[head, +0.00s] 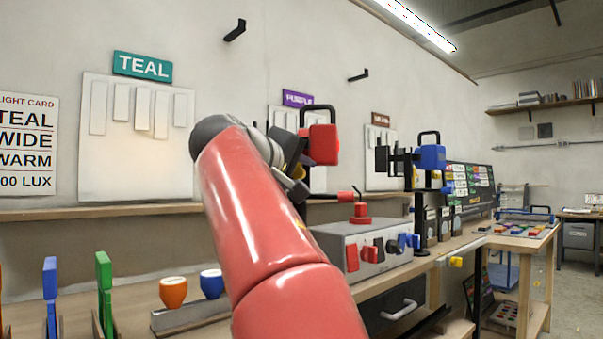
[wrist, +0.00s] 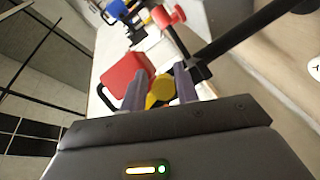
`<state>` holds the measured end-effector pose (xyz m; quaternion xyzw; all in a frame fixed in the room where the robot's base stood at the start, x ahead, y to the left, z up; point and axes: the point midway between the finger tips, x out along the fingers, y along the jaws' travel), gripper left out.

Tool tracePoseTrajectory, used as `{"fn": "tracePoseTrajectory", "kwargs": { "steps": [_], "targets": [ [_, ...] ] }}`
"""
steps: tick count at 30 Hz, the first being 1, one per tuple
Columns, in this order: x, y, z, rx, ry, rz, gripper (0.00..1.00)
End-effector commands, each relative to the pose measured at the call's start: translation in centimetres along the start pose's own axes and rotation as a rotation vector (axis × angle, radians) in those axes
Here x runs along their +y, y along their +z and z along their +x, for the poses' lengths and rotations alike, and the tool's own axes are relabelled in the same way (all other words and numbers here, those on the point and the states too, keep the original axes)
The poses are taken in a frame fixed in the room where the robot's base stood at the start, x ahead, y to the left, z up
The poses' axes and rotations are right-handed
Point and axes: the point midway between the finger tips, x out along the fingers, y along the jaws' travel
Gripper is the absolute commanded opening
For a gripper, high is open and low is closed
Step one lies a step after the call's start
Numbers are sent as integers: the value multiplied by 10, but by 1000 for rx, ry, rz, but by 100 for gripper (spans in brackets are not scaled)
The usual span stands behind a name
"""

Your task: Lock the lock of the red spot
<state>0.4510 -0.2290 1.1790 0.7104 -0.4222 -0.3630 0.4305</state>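A red padlock (head: 320,145) with a black shackle stands just beyond my gripper (head: 300,182) in the head view. It also shows in the wrist view (wrist: 124,78), to the left of the fingers, with its shackle at its left. I cannot tell whether the shackle is seated at both ends. My gripper (wrist: 161,92) has a yellow piece (wrist: 160,90) between its two grey fingers, which appear shut on it. The piece's far end is hidden or too small to make out. A black bar (wrist: 240,35) runs beside the fingertips.
A blue padlock (head: 430,157) hangs on a black stand at the right. A grey box (head: 345,238) with red, black and blue levers stands below my gripper. Orange (head: 173,292) and blue (head: 211,283) cups and upright coloured pieces stand on the bench at the left.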

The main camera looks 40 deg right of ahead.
Motion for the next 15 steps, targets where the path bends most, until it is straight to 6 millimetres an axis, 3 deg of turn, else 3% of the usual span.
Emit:
{"fn": "tracePoseTrajectory", "kwargs": {
  "steps": [3,11,15],
  "targets": [
    [0,0,0,-1,0,0,43],
    [1,1,-1,-2,1,1,43],
    [0,0,-14,2,0,2,43]
  ]
}}
